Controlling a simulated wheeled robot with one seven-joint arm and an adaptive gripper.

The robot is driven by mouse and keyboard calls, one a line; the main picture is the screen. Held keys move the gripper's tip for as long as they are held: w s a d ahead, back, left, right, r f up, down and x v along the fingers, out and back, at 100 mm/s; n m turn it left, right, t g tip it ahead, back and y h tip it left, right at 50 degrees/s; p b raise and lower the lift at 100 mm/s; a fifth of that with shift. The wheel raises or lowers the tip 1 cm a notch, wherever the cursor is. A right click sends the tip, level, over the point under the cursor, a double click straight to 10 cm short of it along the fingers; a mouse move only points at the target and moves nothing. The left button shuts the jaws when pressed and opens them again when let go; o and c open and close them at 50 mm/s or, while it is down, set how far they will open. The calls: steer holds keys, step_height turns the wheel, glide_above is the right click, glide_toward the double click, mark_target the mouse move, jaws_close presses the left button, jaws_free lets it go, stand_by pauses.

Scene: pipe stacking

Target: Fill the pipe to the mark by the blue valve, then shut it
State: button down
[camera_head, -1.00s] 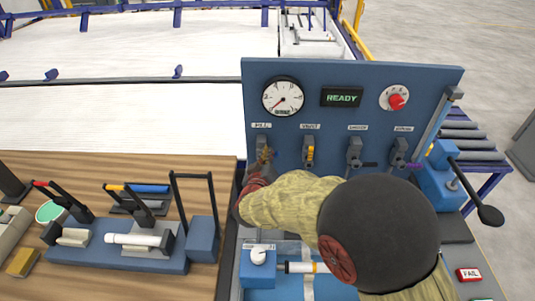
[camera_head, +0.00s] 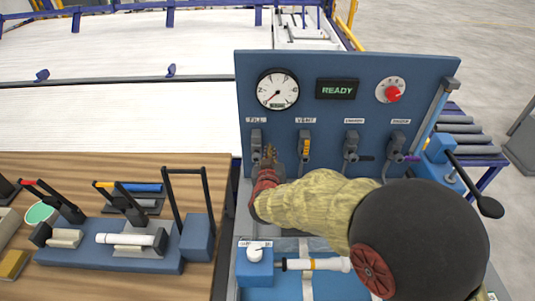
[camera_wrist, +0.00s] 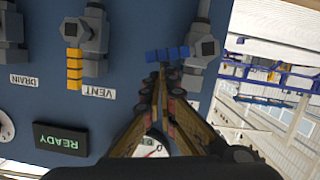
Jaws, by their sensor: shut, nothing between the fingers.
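The FILL valve (camera_head: 256,140) is at the left of the blue panel. Its blue handle (camera_wrist: 167,53) shows in the wrist view, sticking out sideways from the grey valve body (camera_wrist: 205,46). In the head view my gripper hides this handle. My gripper (camera_head: 269,153) is shut and empty, just right of the FILL valve body. In the wrist view its closed fingertips (camera_wrist: 162,73) are at the blue handle; I cannot tell whether they touch it. A white pipe (camera_head: 328,264) with an orange band lies in the blue fixture below, partly behind my arm.
The VENT valve (camera_head: 304,147) with a yellow handle is close to the right. Two more valves (camera_head: 351,143) (camera_head: 397,142) follow. Above are a dial gauge (camera_head: 277,90), a READY display (camera_head: 337,89) and a red knob (camera_head: 393,94). A wooden bench (camera_head: 120,165) with clamps is left.

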steer(key=shift+d+f+m+y+b, duration=0.3)
steer(key=shift+d+f+b, duration=0.1)
steer(key=shift+f, duration=0.15)
steer(key=shift+d, duration=0.1)
stand_by(0.3)
